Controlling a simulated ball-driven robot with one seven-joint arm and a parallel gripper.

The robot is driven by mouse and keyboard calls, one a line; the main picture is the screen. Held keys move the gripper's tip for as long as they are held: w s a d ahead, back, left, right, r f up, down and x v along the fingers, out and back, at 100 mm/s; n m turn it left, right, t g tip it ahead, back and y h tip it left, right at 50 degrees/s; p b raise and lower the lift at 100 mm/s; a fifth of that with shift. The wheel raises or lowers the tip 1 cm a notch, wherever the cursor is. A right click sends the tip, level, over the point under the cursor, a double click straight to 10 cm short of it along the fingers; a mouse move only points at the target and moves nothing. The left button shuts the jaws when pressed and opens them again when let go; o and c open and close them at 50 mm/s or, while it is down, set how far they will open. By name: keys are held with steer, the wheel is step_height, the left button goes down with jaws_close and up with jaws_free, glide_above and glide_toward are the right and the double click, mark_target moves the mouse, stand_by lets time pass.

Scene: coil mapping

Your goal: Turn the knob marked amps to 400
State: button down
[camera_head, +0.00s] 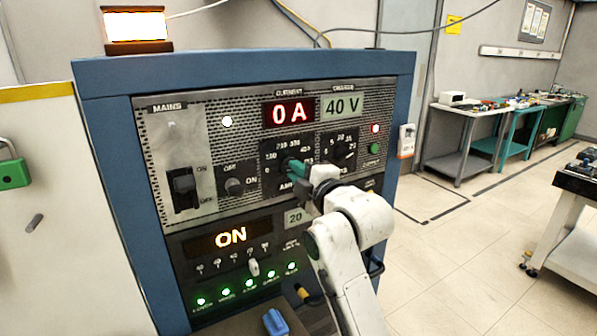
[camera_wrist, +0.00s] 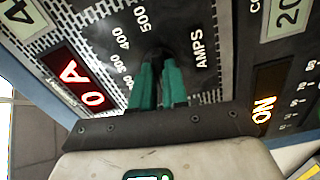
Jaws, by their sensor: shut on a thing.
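The amps dial (camera_head: 270,160) is on the upper panel of the blue cabinet, below the red current display (camera_head: 289,112), which reads 0 A. In the wrist view the dial's scale (camera_wrist: 124,42) shows turned sideways, with 300, 400 and 500 legible and the word AMPS (camera_wrist: 200,48) beside it. My gripper (camera_head: 294,168) is at this dial. In the wrist view its green fingers (camera_wrist: 159,68) are closed around the dark amps knob (camera_wrist: 157,53). The fingers hide most of the knob, so I cannot tell where its pointer stands.
A second dial (camera_head: 344,148) sits just right of the amps dial. A mains switch (camera_head: 184,187) and an off/on knob (camera_head: 234,186) are to the left. A lit ON display (camera_head: 231,236) is below. Open floor lies right of the cabinet.

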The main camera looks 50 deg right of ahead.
steer(key=m+p, duration=0.6)
steer(key=m, duration=2)
steer(key=shift+f+m+p, duration=0.1)
steer(key=shift+m+p, duration=0.2)
steer(key=shift+p, duration=0.1)
steer(key=c, duration=1.1)
jaws_free()
steer(key=shift+c, duration=0.2)
steer(key=shift+s, duration=0.15)
steer(key=b+v, duration=0.2)
steer(key=v, duration=0.8)
steer(key=shift+s+a+b, duration=0.15)
steer(key=shift+s+b, duration=0.1)
steer(key=shift+b, duration=0.05)
